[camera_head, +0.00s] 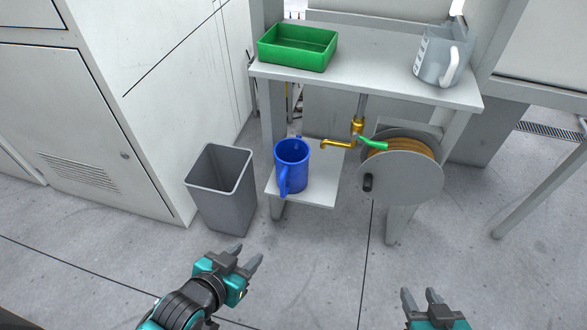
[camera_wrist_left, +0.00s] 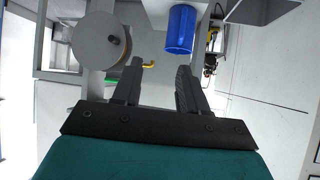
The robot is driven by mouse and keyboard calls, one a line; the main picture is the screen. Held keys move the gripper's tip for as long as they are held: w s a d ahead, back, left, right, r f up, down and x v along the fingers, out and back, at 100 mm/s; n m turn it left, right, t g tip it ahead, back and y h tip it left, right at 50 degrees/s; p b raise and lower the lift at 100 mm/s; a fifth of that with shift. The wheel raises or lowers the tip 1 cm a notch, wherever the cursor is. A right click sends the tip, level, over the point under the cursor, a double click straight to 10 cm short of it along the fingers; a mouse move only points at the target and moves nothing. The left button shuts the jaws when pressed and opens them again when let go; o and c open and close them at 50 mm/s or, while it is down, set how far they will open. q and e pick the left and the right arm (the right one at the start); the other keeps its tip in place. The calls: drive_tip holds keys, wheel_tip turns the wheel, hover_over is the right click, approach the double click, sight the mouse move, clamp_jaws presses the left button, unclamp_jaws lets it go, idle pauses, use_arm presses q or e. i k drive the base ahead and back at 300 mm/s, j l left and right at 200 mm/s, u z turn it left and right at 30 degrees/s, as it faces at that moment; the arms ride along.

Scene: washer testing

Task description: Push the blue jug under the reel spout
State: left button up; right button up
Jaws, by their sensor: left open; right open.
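The blue jug (camera_head: 292,166) stands upright on a low white shelf (camera_head: 318,190), its handle toward me. The brass reel spout (camera_head: 338,144) is to the right of the jug and points left toward it, beside the hose reel (camera_head: 401,172). My left gripper (camera_head: 246,261) is open and empty, in front of and below the jug, apart from it. In the left wrist view the jug (camera_wrist_left: 180,30) appears beyond the open fingers (camera_wrist_left: 158,84), and the spout (camera_wrist_left: 149,65) shows between them. My right gripper (camera_head: 421,297) is open and empty at the bottom right.
A grey bin (camera_head: 223,188) stands on the floor left of the shelf. The table above (camera_head: 370,62) holds a green tray (camera_head: 297,47) and a grey measuring jug (camera_head: 441,56). A white cabinet (camera_head: 75,130) is at the left. The floor in front of the shelf is clear.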

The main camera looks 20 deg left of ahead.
sight(292, 155)
drive_tip(key=i+j+z, duration=0.3)
drive_tip(key=j, duration=0.25)
drive_tip(key=i+j+z, duration=0.1)
drive_tip(key=j+z, duration=0.15)
drive_tip(key=j, duration=0.3)
drive_tip(key=i+j+z, duration=0.1)
drive_tip(key=j+z, duration=0.2)
drive_tip(key=j, duration=0.35)
drive_tip(key=j+z, duration=0.25)
drive_tip(key=j, duration=0.35)
